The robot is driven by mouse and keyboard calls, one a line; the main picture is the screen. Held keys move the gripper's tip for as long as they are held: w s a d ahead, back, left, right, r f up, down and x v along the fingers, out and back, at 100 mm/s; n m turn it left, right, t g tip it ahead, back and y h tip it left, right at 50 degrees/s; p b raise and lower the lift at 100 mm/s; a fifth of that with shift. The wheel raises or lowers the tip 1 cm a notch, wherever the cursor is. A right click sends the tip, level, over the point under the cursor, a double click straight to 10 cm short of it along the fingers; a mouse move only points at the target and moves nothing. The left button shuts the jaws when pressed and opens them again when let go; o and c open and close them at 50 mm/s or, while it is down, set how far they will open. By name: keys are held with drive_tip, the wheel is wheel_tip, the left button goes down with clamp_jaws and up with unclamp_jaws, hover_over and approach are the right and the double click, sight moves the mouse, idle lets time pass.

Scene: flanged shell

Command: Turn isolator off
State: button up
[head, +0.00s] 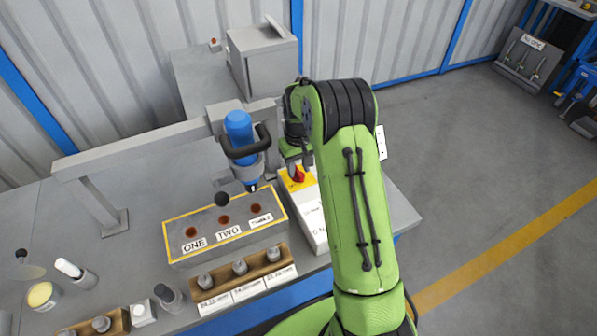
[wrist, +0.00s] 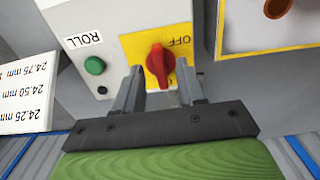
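The isolator is a red rotary knob (wrist: 160,65) on a yellow plate (wrist: 137,46) on the front of a white box (wrist: 88,20). The word OFF is printed beside the knob, upside down in the wrist view. The knob also shows in the head view (head: 298,176), just below my gripper. My gripper (wrist: 161,78) is open, with one finger on each side of the knob's lower end. I cannot tell whether the fingers touch it.
A green button (wrist: 95,66) labelled ROLL is on the same box. A grey block (head: 225,228) with holes marked ONE and TWO stands left of the box, under a blue tool (head: 239,130). A wooden rack (head: 243,273) of metal pieces sits in front.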

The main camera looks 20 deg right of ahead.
drive_tip(key=shift+f, duration=0.8)
drive_tip(key=shift+c, duration=0.4)
clamp_jaws()
